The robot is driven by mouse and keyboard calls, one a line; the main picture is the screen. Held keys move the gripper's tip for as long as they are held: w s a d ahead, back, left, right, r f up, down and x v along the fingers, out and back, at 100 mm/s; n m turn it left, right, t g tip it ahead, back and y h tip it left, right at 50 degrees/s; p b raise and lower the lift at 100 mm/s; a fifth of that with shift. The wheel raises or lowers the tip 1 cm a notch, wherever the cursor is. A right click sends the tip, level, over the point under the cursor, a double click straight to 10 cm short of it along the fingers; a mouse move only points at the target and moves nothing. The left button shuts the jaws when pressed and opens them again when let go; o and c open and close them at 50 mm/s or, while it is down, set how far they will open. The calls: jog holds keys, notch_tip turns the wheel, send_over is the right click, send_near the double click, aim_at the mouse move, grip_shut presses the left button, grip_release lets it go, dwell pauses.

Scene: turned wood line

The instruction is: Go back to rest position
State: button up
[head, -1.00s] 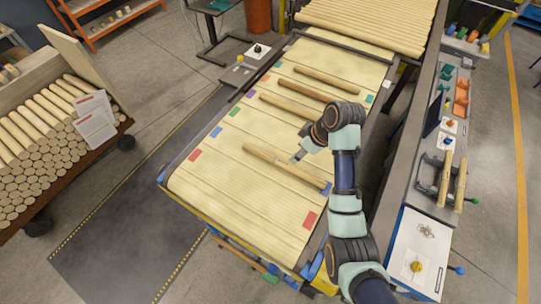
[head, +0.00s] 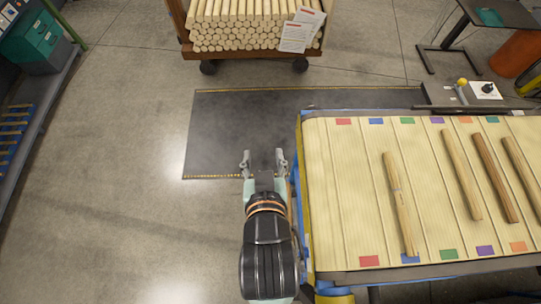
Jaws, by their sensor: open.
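My gripper (head: 264,161) is open and empty in the head view. Its two fingers point away toward the dark floor mat, with bare floor and mat beneath. It is left of the conveyor (head: 350,215), apart from the wooden rods. The nearest rod, a pale one (head: 399,205), lies lengthwise on the belt between coloured marks. Another pale rod (head: 461,175), a darker brown rod (head: 495,178) and a further rod (head: 524,175) lie to its right.
A cart (head: 255,50) stacked with many pale rods stands at the top, beyond the dark mat (head: 225,125). A control box (head: 484,91) is by the conveyor's far end. A shelf rack (head: 40,125) lies along the left edge. The floor (head: 120,190) on the left is clear.

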jog(key=shift+r, duration=0.1)
notch_tip(320, 180, up, 12)
jog(key=p, duration=1.1)
jog(key=shift+f+p, duration=0.2)
jog(key=shift+p, duration=0.15)
dwell(0.7)
